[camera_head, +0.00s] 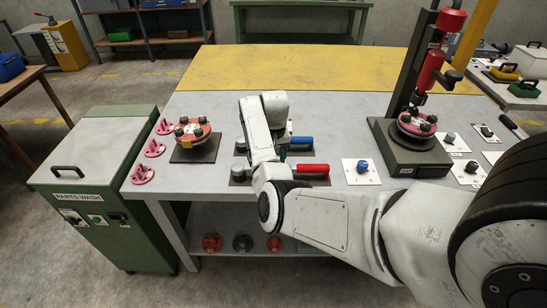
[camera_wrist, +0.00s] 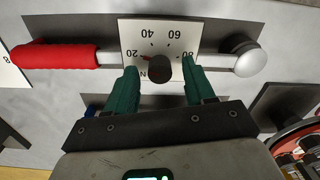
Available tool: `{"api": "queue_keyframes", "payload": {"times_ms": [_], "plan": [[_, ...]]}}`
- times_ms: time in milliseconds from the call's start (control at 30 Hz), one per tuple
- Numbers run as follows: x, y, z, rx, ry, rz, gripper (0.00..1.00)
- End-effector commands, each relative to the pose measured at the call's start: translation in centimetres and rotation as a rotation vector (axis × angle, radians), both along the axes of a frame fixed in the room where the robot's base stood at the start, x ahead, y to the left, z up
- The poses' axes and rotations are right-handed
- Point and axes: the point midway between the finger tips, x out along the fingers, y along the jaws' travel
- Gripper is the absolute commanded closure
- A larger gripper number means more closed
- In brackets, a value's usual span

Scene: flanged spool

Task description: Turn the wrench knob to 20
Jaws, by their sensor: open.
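The torque wrench with the red handle (camera_head: 313,170) lies on the bench; its red handle (camera_wrist: 55,56) and round metal head (camera_wrist: 243,56) span the wrist view. A white scale plate (camera_wrist: 160,30) at its middle carries 20, 40, 60 and 80, upside down in view. The black wrench knob (camera_wrist: 160,69) is in front of the plate. A small red mark at its edge lies on the side of the 20. My gripper (camera_wrist: 159,64) is open, with one green finger on each side of the knob and clear gaps. In the head view my arm hides the knob.
A blue-handled wrench (camera_head: 301,140) lies just behind. A flanged part on a plate (camera_head: 193,137) is to the left and a press stand (camera_head: 410,155) to the right.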

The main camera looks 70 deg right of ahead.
Motion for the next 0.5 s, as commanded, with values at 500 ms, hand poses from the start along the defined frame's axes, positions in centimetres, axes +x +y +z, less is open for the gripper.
{"api": "queue_keyframes", "payload": {"times_ms": [500], "plan": [[0.0, -0.1, 8.1, -0.003, -0.004, 0.0, 0.46]]}}
